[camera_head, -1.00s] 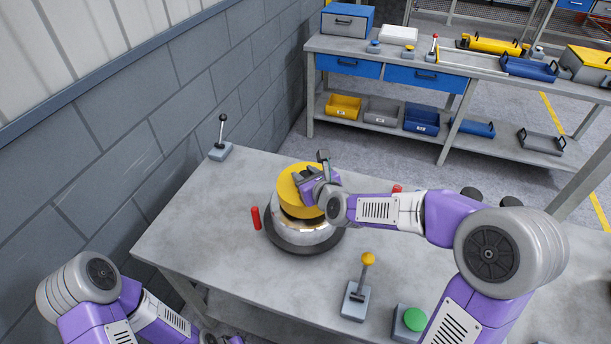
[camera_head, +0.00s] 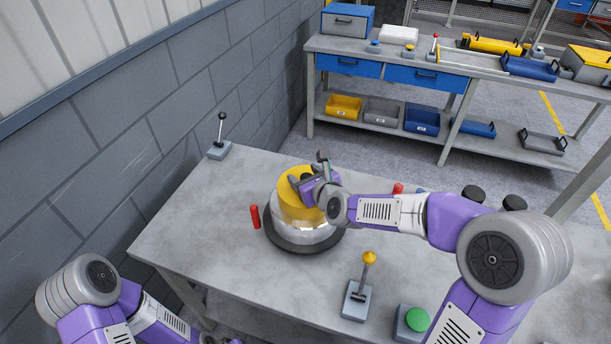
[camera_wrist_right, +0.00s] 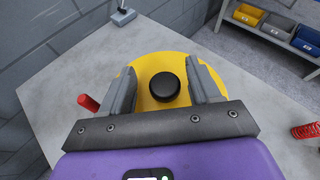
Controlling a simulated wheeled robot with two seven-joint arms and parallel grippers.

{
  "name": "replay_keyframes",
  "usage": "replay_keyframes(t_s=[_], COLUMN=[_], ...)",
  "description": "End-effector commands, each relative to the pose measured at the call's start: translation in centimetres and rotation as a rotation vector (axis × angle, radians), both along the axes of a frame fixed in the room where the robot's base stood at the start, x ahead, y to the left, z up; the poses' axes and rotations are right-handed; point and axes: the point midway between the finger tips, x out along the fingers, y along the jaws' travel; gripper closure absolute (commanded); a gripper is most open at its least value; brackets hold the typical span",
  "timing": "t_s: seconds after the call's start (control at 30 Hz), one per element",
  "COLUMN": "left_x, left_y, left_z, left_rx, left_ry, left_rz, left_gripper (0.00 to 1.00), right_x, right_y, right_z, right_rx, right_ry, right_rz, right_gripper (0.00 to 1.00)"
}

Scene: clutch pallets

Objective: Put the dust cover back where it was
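The dust cover (camera_head: 291,207) is a round yellow disc with a black knob (camera_wrist_right: 165,87) at its centre. It rests on the shiny metal drum (camera_head: 312,233), which stands on a dark round base (camera_head: 300,249) on the near bench. My right gripper (camera_head: 302,188) is over the cover. In the right wrist view its two fingers (camera_wrist_right: 163,92) stand on either side of the knob, with yellow showing between each finger and the knob, so it is open. My left arm is folded at the bottom left, and its fingers are out of the picture.
A yellow-knobbed lever (camera_head: 358,292) and a green button (camera_head: 416,319) are at the front. A black-knobbed lever (camera_head: 220,143) is at the back left, near the wall. The bench's left part is bare.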

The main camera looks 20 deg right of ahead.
Motion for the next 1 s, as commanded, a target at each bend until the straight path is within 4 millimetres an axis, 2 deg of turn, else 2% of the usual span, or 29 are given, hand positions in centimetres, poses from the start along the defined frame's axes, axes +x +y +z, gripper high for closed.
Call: replay_keyframes(t_s=[0.2, 0.43, 0.7, 1.0], left_x=[0.0, 0.0, 0.0, 0.0], left_y=[0.0, 0.0, 0.0, 0.0], left_z=[0.4, 2.5, 1.8, 1.7], left_rx=[0.0, 0.0, 0.0, 0.0], left_ry=[0.0, 0.0, 0.0, 0.0], left_rz=[0.0, 0.0, 0.0, 0.0], left_gripper=[0.43, 0.43, 0.43, 0.43], right_x=[0.0, -0.3, -5.3, -9.4], right_y=[0.0, -0.1, -1.1, -1.8], right_z=[0.2, 1.8, 3.5, 5.3], right_rx=[0.0, 0.0, -0.002, -0.002], right_ry=[0.001, 0.0, -0.004, -0.003], right_rz=[0.001, -0.001, -0.002, 0.0], right_gripper=[0.38, 0.38, 0.38, 0.38])
